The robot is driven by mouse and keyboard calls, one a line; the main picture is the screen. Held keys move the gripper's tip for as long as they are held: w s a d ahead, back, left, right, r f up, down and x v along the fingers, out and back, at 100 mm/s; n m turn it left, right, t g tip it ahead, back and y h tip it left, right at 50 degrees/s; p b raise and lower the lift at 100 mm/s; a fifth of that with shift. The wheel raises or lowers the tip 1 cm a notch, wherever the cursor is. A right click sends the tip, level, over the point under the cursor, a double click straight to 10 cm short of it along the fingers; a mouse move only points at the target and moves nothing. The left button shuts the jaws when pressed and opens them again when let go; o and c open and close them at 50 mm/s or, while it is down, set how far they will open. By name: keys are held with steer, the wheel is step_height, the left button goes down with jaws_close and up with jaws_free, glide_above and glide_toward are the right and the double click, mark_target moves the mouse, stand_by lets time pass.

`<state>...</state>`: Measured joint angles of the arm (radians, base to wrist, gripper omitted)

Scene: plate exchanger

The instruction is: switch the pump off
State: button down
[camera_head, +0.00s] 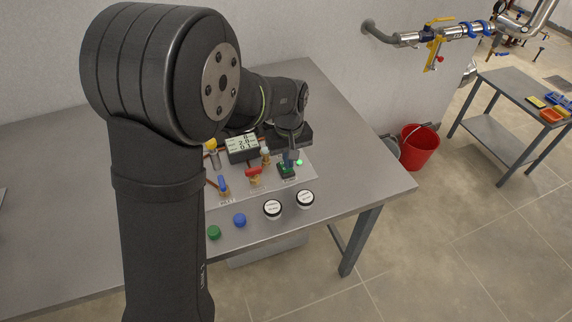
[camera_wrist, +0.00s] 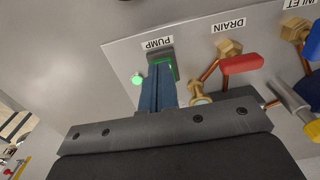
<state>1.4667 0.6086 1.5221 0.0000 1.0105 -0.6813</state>
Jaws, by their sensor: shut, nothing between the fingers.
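The pump switch (camera_head: 286,174) is a small dark green box on the white panel. It also shows in the wrist view (camera_wrist: 168,56), beside the label PUMP (camera_wrist: 157,44). A small green lamp (camera_wrist: 137,79) next to it is lit, and it glows in the head view too (camera_head: 299,162). My gripper (camera_wrist: 159,68) is shut and empty, its blue fingers pointing at the switch. The fingertips (camera_head: 287,157) overlap the switch in view. I cannot tell whether they touch it. The fingers hide part of the switch, so its lever position is unclear.
Two white-lidded jars (camera_head: 272,209) and (camera_head: 305,199), a green cap (camera_head: 214,232) and a blue cap (camera_head: 239,220) stand in front. A red bucket (camera_head: 420,148) is on the floor.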

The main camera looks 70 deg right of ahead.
mark_target(289, 171)
steer(key=shift+f, duration=1)
stand_by(0.3)
steer(key=shift+r, duration=3.5)
step_height(289, 171, down, 7)
steer(key=shift+r, duration=0.1)
